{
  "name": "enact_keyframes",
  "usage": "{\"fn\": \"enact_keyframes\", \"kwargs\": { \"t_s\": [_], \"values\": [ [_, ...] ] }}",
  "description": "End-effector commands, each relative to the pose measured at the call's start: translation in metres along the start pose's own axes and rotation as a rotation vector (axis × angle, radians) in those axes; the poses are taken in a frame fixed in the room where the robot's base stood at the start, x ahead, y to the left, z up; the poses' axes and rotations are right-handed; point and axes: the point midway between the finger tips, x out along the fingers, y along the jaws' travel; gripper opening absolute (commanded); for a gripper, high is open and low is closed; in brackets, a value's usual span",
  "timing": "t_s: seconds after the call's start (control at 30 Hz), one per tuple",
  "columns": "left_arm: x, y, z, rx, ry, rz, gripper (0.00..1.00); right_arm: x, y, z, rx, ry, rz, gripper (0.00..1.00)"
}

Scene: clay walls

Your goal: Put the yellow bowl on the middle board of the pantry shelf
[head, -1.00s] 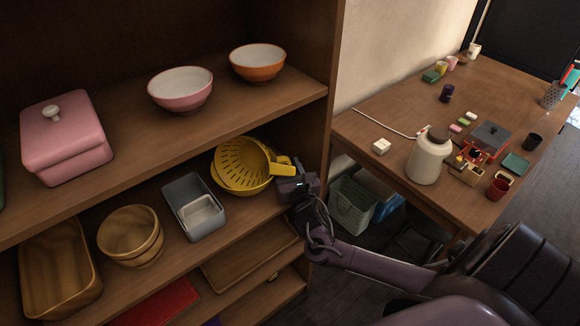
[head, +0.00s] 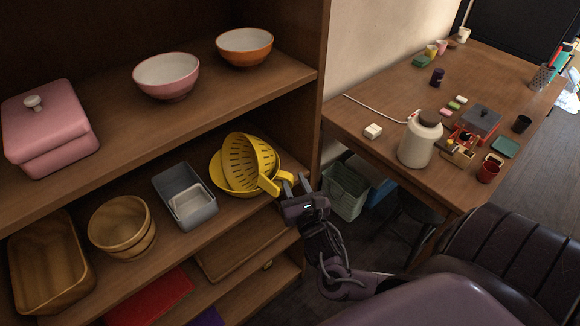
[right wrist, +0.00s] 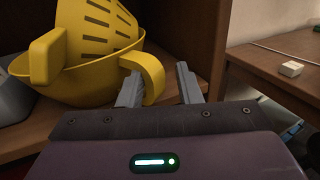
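The yellow bowl (head: 217,178) stands on the shelf's middle board (head: 152,240), near its right end. A slotted yellow colander (head: 250,160) sits tilted in it. In the right wrist view the bowl (right wrist: 85,88) has a looped handle (right wrist: 154,80) pointing toward my right gripper. My right gripper (head: 295,183) is open beside the handle, at the board's right front. In the right wrist view its left finger overlaps the loop, and the loop's outer part shows between the fingers; neither finger is closed on it. My left gripper is not in view.
A grey tub (head: 183,190) and wooden bowls (head: 123,222) stand left of the yellow bowl. A shelf side panel (head: 312,110) rises close to the gripper. Pink (head: 166,75) and orange (head: 245,46) bowls stand above. A cluttered table (head: 380,155) is at right.

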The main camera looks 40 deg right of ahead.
Motion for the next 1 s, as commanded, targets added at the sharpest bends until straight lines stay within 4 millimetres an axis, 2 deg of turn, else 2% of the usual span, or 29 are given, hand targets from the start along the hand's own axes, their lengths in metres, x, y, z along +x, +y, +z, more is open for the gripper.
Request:
{"fn": "enact_keyframes", "kwargs": {
  "t_s": [0.3,0.83,1.0],
  "values": [
    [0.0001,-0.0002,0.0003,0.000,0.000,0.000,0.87,-0.0033,0.0001,0.0006,0.000,-0.001,0.000,0.31],
    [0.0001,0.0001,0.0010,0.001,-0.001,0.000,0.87,-0.0030,0.0002,0.0005,0.001,-0.001,0.000,1.00],
    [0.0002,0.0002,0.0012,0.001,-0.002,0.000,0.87,-0.0030,0.0002,0.0005,0.001,-0.001,0.000,1.00]
  ]
}}
